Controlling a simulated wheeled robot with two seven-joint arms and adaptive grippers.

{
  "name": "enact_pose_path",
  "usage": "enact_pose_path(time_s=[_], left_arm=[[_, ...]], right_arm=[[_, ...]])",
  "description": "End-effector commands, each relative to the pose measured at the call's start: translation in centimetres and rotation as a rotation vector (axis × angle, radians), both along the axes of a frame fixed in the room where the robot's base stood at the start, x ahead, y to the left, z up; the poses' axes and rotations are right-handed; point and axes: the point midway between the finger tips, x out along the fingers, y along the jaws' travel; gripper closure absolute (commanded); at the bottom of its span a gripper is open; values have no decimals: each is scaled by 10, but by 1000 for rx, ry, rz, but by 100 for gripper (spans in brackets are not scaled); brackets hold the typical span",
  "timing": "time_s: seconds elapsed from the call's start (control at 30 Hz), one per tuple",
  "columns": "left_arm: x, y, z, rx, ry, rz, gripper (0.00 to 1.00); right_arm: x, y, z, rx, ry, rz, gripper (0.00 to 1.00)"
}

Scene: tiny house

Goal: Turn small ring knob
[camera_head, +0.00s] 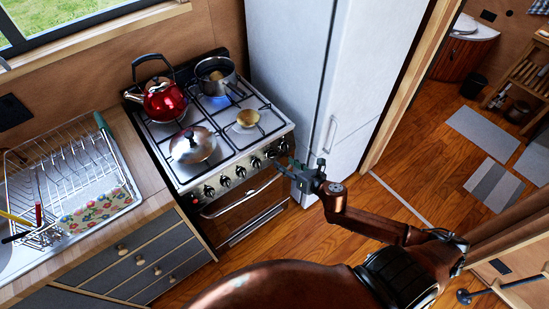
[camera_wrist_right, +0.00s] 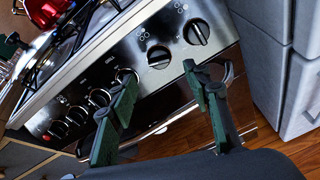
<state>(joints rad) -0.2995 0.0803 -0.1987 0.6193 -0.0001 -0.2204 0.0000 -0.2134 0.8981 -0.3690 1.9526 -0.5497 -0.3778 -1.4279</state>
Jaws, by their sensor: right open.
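The stove (camera_head: 187,180) has several black knobs in a row along its steel front panel. I cannot tell for sure which one is the small ring knob. In the right wrist view, the two rightmost knobs (camera_wrist_right: 198,32) and (camera_wrist_right: 158,56) have printed burner marks above them. My right gripper (camera_head: 287,166) is open and empty, in front of the panel's right end. In the right wrist view its fingers (camera_wrist_right: 160,92) are spread below the second knob from the right, apart from it as far as I can see. My left gripper is not in view.
A red kettle (camera_head: 165,101), a pot (camera_head: 214,77) and a lidded pan (camera_head: 192,145) stand on the hob. A blue glow shows near the pot. The fridge (camera_head: 322,60) is close on the right. The oven handle (camera_wrist_right: 228,74) runs below the knobs. A dish rack (camera_head: 65,175) is left.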

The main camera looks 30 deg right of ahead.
Motion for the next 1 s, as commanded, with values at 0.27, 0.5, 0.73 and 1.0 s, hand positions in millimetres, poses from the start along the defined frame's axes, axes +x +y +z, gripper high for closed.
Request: enact_pose_path(time_s=[0.27,0.5,0.73,1.0], left_arm=[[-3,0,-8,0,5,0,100],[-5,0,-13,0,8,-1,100],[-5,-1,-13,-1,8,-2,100],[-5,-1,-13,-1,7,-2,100]], right_arm=[[38,5,-14,-3,-4,3,55],[64,7,-25,-1,-2,2,55],[70,7,-26,-1,0,2,55],[69,8,-26,0,-1,2,64]])
